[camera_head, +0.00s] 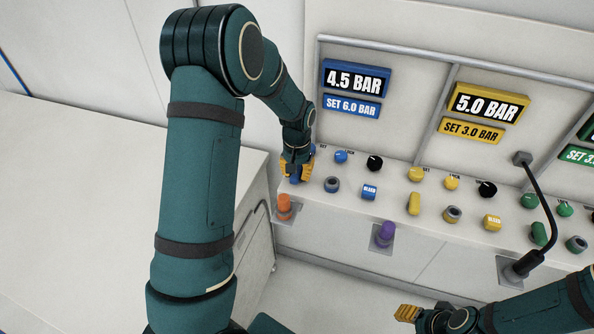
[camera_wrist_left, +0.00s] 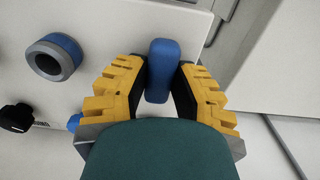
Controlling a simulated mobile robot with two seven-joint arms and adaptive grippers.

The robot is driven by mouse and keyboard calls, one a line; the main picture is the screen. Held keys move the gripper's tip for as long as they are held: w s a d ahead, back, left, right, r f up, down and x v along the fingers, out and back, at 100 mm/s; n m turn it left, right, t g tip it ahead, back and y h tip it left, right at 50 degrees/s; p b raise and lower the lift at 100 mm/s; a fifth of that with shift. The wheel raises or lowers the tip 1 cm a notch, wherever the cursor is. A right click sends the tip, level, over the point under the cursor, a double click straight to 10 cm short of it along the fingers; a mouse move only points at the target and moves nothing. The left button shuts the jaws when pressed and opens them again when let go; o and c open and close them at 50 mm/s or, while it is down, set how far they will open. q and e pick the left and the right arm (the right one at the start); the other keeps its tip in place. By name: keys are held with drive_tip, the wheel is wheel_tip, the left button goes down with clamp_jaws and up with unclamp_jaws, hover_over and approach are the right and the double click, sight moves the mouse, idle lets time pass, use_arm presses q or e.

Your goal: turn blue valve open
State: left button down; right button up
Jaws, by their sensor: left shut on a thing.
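The blue valve (camera_wrist_left: 162,68) is an upright-looking blue bar handle in the left wrist view, between the two yellow fingers of my left gripper (camera_wrist_left: 159,88). The fingers are shut on it, one on each side. In the head view my left gripper (camera_head: 296,168) is at the left end of the panel and covers most of the valve.
Right of the valve are a blue knob (camera_head: 341,156), a black knob (camera_head: 374,162), a blue-grey ring (camera_head: 332,184) and a blue bleed button (camera_head: 369,191). Yellow and green rows follow rightward. Orange (camera_head: 284,206) and purple (camera_head: 384,233) parts and a black lever (camera_head: 541,195) stick out in front.

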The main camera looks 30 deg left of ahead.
use_arm(q)
drive_tip(key=shift+f, duration=0.1)
idle(0.4)
drive_tip(key=c, duration=0.7)
unclamp_jaws()
drive_tip(key=shift+c, duration=0.2)
wheel_tip(320, 180, up, 12)
